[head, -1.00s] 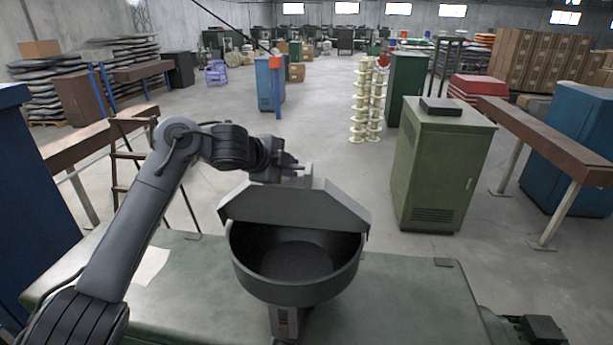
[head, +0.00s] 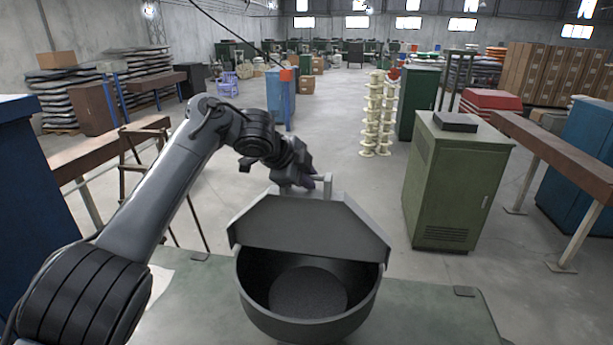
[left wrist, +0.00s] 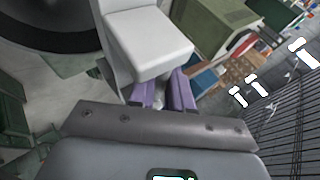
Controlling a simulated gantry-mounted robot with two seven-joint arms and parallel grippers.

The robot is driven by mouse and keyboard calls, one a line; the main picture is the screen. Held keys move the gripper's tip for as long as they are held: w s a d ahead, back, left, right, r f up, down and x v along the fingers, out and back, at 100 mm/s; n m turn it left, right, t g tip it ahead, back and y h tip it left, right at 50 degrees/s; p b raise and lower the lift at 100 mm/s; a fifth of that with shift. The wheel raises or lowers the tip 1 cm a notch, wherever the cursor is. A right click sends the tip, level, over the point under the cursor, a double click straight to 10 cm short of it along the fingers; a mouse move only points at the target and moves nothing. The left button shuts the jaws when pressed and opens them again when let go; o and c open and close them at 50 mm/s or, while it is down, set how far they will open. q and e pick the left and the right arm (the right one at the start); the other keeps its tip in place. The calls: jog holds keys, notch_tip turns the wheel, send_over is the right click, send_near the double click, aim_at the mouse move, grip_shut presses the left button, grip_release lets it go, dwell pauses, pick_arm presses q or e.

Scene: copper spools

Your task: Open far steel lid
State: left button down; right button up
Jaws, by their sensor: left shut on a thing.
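The steel lid (head: 310,230) is a grey plate with angled corners. It stands raised and tilted along the far side of a dark round bowl (head: 310,318), whose inside shows. My left gripper (head: 312,184) is at the lid's top edge, shut on its handle (head: 327,186). In the left wrist view, the purple fingers of my left gripper (left wrist: 164,93) are close together behind a light grey block of the lid (left wrist: 148,45), and the contact itself is partly hidden. The dark bowl (left wrist: 45,28) shows at the upper left there. My right gripper is not in view.
The bowl is at a green bench top (head: 420,305). A green cabinet (head: 455,185) with a dark box on it stands beyond to the right. A brown beam (head: 555,155) is farther right, and a blue cabinet (head: 30,200) is at the left.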

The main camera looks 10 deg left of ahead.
pick_arm(q)
jog(key=shift+f, duration=0.4)
jog(key=c, duration=1.1)
grip_release()
jog(key=shift+a, duration=0.1)
jog(key=shift+s+a+r+b, duration=0.1)
jog(key=shift+s+r+b, duration=0.1)
jog(key=shift+b, duration=0.15)
jog(key=shift+r+b+v, duration=0.2)
jog(key=shift+b+v, duration=2)
jog(key=shift+v, duration=3.25)
jog(key=shift+w, duration=0.2)
